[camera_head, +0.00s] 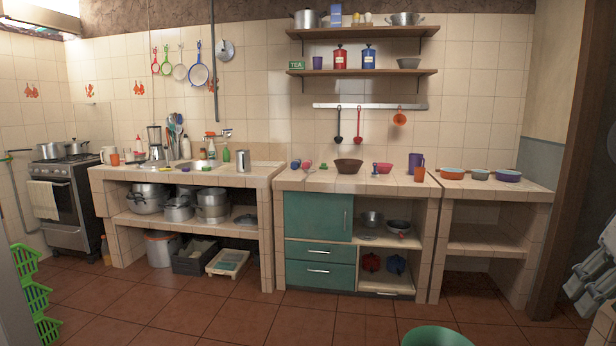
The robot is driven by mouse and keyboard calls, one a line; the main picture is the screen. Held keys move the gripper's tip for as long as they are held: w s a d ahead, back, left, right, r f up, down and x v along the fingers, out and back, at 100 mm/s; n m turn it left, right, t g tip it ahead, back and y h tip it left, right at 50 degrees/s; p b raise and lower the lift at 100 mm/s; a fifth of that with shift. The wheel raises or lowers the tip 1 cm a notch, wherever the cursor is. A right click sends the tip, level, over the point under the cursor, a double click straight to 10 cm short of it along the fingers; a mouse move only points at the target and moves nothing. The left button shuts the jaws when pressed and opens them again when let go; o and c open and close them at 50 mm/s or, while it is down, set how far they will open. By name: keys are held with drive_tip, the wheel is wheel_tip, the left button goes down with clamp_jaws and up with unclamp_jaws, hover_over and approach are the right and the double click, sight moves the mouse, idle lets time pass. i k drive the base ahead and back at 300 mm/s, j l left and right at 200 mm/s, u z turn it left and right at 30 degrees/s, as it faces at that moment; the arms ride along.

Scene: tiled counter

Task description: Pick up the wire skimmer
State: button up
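I cannot tell for certain which hanging utensil is the wire skimmer. Several round strainers hang on the left wall: a red one (155,68), a green one (166,68), a pale one (180,72) and a larger blue-rimmed one (199,75). An orange round utensil (400,118) hangs from the metal rail, right of a black ladle (338,138) and a red ladle (358,138). My gripper (580,294) shows in part at the right edge, far from all of these. Its finger opening is unclear, and I see nothing held in it.
The tiled counter (255,178) holds a brown bowl (348,166), cups and pots. The stove (68,200) stands left. Green baskets (35,295) and a green tub (435,337) stand near me. The middle floor (220,318) is clear.

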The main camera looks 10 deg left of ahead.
sight(310, 171)
drive_tip(key=i+j+u, duration=0.3)
drive_tip(key=i, duration=0.25)
drive_tip(key=i+j+u, duration=0.3)
drive_tip(key=i, duration=0.25)
drive_tip(key=i+u, duration=0.3)
drive_tip(key=i, duration=2.1)
drive_tip(key=i+j+z, duration=0.1)
drive_tip(key=i+z, duration=0.25)
drive_tip(key=i, duration=0.2)
drive_tip(key=i+j+z, duration=0.2)
drive_tip(key=i+z, duration=0.15)
drive_tip(key=i, duration=0.15)
drive_tip(key=i+j+z, duration=0.35)
drive_tip(key=i, duration=0.15)
